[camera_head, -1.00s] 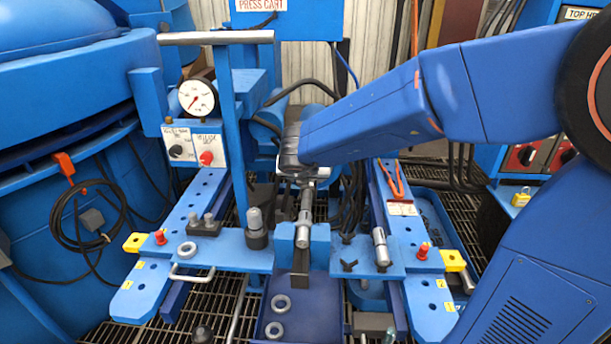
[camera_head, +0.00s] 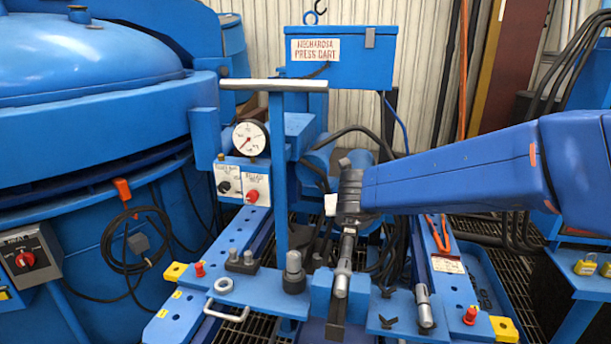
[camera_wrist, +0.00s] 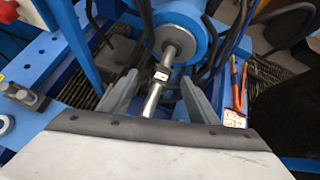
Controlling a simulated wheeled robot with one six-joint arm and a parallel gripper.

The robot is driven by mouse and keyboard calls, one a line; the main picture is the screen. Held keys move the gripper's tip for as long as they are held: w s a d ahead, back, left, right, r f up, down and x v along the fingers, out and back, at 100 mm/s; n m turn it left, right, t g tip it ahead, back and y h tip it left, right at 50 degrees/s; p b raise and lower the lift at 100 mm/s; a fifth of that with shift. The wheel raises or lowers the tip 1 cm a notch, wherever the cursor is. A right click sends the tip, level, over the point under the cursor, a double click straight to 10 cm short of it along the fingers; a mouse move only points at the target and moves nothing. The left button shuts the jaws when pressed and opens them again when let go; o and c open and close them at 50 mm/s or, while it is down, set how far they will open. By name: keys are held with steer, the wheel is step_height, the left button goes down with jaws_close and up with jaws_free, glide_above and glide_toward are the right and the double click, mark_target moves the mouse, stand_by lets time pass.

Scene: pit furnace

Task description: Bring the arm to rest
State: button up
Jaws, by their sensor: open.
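My arm reaches in from the right in the head view. My gripper (camera_head: 348,222) hangs at its end over the blue press cart (camera_head: 455,295), above a metal rod (camera_head: 342,278) in a blue block. In the wrist view the two grey fingers of my gripper (camera_wrist: 158,88) stand apart. The steel rod (camera_wrist: 165,72) shows between them, running to a round blue cylinder (camera_wrist: 181,22). I cannot tell whether the fingers touch anything. The head view hides the fingertips behind the wrist and the rod.
A gauge (camera_head: 250,138) and upright post (camera_head: 278,170) stand left of my gripper. The sign box (camera_head: 340,58) is behind. Black hoses (camera_head: 393,245) and orange-handled pliers (camera_head: 437,235) lie right. A large blue furnace (camera_head: 95,110) fills the left.

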steer(key=s+a+r+n+t+y, duration=0.2)
steer(key=s+r+n+t+y, duration=0.15)
steer(key=r+n, duration=0.65)
steer(key=s+f+n+g+y, duration=0.2)
steer(key=s+f+n+y, duration=0.15)
steer(key=s+n, duration=0.5)
steer(key=s+d+f+n+g+h, duration=0.2)
steer(key=s+d+f+n, duration=0.3)
steer(key=s+n, duration=0.4)
steer(key=s+d+f+n+g+h, duration=0.3)
steer(key=s+d+f+n+g, duration=0.2)
steer(key=s, duration=0.7)
steer(key=d+n, duration=0.2)
steer(key=n, duration=0.2)
steer(key=shift+d+f, duration=0.4)
steer(key=shift+w, duration=0.1)
